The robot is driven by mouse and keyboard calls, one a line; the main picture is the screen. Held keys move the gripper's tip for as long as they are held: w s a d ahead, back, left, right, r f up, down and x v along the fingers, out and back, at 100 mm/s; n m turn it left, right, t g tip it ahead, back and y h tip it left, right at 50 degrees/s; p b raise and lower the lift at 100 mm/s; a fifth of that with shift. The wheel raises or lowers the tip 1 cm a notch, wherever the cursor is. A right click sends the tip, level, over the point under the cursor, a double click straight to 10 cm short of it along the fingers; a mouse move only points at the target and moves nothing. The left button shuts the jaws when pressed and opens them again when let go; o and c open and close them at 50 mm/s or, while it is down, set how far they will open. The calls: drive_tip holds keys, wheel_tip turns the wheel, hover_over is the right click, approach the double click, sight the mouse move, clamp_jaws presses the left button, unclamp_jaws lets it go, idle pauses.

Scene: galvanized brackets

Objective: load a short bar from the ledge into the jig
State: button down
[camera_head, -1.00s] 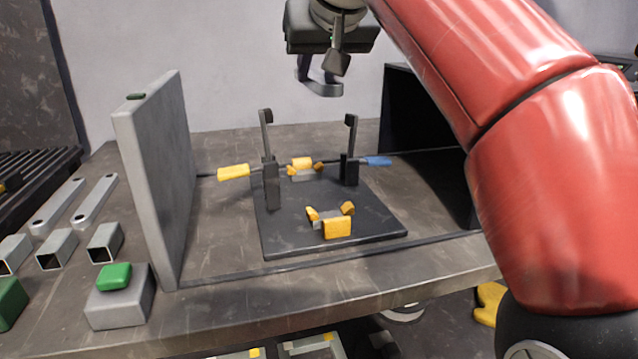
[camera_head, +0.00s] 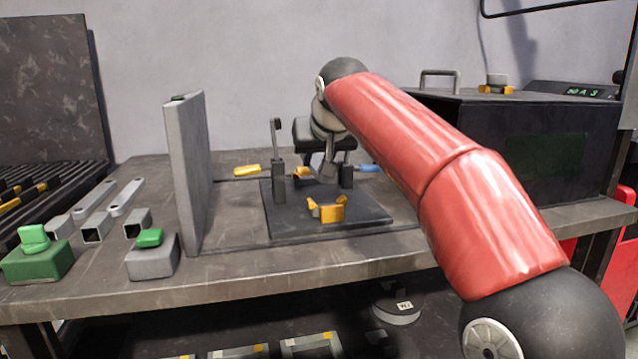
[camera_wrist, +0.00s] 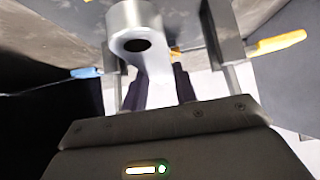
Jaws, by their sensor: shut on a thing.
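The jig is a dark plate (camera_head: 285,222) with an orange front nest (camera_head: 326,210), an orange rear nest (camera_head: 302,172) and two upright clamps, with a yellow handle (camera_head: 247,170) and a blue handle (camera_head: 369,168). My gripper (camera_head: 327,174) is low over the plate's rear, between the clamps. In the wrist view it is shut on a grey bar (camera_wrist: 153,57) whose rounded end has a hole. In the head view the gripper and clamps hide the bar; I cannot tell whether it touches the nests. Two other grey bars (camera_head: 126,197) lie at left.
A grey upright panel (camera_head: 187,175) stands between the loose bars and the jig. Square tube pieces (camera_head: 95,228), a green button on a grey box (camera_head: 152,255) and a green block (camera_head: 37,260) are at front left. A large dark box (camera_head: 480,140) stands at right.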

sight(318, 185)
drive_tip(key=shift+f+b, duration=1.4)
drive_tip(key=shift+f, duration=0.4)
drive_tip(key=shift+f+b, duration=0.3)
drive_tip(key=shift+f, duration=0.2)
drive_tip(key=c, duration=1.1)
unclamp_jaws()
drive_tip(key=shift+r, duration=0.2)
drive_tip(key=p+v, duration=0.1)
drive_tip(key=v, duration=1.1)
drive_tip(key=shift+r+p, duration=0.25)
drive_tip(key=shift+p, duration=0.15)
